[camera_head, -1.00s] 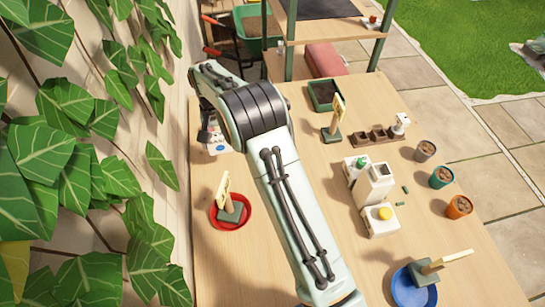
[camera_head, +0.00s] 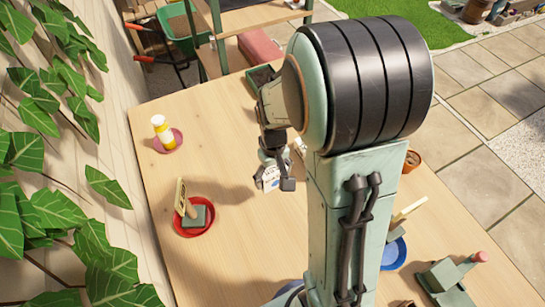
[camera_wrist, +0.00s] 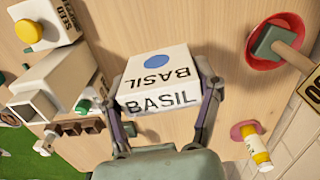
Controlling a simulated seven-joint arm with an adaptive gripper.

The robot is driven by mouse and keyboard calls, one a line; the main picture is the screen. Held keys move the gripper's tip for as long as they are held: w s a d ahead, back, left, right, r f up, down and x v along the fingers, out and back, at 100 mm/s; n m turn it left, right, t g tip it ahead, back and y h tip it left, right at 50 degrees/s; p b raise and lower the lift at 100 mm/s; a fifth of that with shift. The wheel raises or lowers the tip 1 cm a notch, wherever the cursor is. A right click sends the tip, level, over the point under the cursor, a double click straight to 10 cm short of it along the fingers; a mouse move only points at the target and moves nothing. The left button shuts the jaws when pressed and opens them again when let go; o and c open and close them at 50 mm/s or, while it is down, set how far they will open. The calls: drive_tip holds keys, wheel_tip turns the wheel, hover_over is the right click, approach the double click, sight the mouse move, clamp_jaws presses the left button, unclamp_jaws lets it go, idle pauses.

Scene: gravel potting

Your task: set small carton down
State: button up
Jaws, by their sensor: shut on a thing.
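The small carton (camera_wrist: 155,82) is white, with BASIL in black letters and a blue dot. My gripper (camera_wrist: 162,92) is shut on it, one finger on each side, in the wrist view. In the head view my gripper (camera_head: 274,166) hangs over the middle of the table with the carton (camera_head: 268,180) in it, partly hidden. The carton seems to be above the wooden tabletop (camera_head: 235,250), with a shadow to its left; the exact gap is unclear.
A red saucer (camera_head: 178,222) with a green block stands left of the carton. A yellow bottle (camera_head: 161,130) stands on a pink saucer further back.

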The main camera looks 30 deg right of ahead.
drive_tip(key=d, duration=0.1)
drive_tip(key=w+d, duration=0.1)
drive_tip(key=d+m, duration=0.1)
drive_tip(key=shift+w+r, duration=0.2)
drive_tip(key=shift+r, duration=0.2)
drive_tip(key=w+d+f, duration=0.1)
drive_tip(key=w+f, duration=0.1)
drive_tip(key=w, duration=0.1)
drive_tip(key=w+d+f, duration=0.1)
drive_tip(key=w+f, duration=0.2)
drive_tip(key=w, duration=0.1)
drive_tip(key=w+d+f, duration=0.1)
drive_tip(key=w+f, duration=0.2)
drive_tip(key=w, duration=0.1)
drive_tip(key=shift+d+f, duration=0.15)
drive_tip(key=shift+w+f, duration=0.25)
drive_tip(key=shift+w+d+f, duration=0.1)
drive_tip(key=shift+w+f, duration=0.05)
drive_tip(key=shift+f, duration=0.75)
drive_tip(key=shift+w+f, duration=0.1)
drive_tip(key=shift+f, duration=0.75)
drive_tip(key=shift+f, duration=0.2)
drive_tip(key=o, duration=1.1)
drive_tip(key=shift+r, duration=0.1)
